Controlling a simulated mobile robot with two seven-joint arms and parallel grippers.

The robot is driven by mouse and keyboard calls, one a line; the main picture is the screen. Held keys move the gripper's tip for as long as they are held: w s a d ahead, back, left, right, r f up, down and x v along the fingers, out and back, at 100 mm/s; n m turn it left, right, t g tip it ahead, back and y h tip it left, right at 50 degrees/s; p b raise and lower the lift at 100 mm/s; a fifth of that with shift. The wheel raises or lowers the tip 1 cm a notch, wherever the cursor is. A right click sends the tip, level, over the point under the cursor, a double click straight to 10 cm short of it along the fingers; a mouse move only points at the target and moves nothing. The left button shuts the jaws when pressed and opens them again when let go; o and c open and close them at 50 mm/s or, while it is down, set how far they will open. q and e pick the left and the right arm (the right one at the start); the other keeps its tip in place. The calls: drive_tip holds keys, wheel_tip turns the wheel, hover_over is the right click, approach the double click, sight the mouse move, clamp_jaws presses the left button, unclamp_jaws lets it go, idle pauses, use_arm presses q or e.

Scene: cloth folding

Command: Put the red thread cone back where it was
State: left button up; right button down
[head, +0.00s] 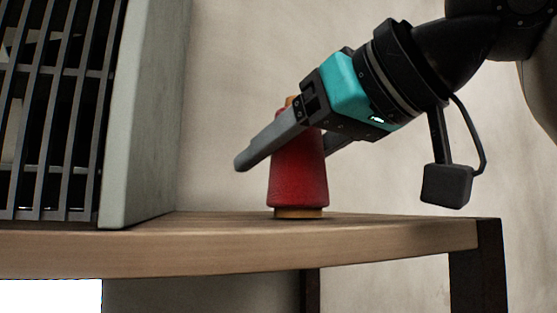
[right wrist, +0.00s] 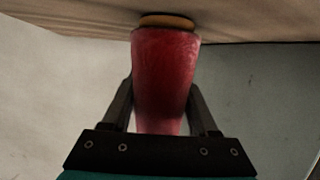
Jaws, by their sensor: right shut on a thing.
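The red thread cone (head: 299,179) stands upright on the wooden table (head: 400,237), its tan base at or just above the tabletop; I cannot tell whether it touches. My right gripper (head: 262,152) comes in from the upper right, tilted down to the left, and is shut on the upper part of the cone. In the right wrist view the cone (right wrist: 165,75) lies between the two fingers of the gripper (right wrist: 163,95), with its tan base against or close to the wood (right wrist: 240,22). My left gripper is not in view.
A pale grey box-like unit (head: 150,110) with a dark grille (head: 50,110) stands on the table to the left of the cone. The tabletop right of the cone is clear up to its right end, above a dark leg (head: 478,270). A plain wall is behind.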

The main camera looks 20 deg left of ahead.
drive_tip(key=shift+f, duration=0.15)
drive_tip(key=shift+c, duration=0.9)
unclamp_jaws()
drive_tip(key=shift+s+d+r, duration=0.2)
drive_tip(key=shift+r, duration=0.15)
drive_tip(key=b+v, duration=0.1)
drive_tip(key=v, duration=1)
drive_tip(key=shift+d+r, duration=0.1)
drive_tip(key=shift+d, duration=0.05)
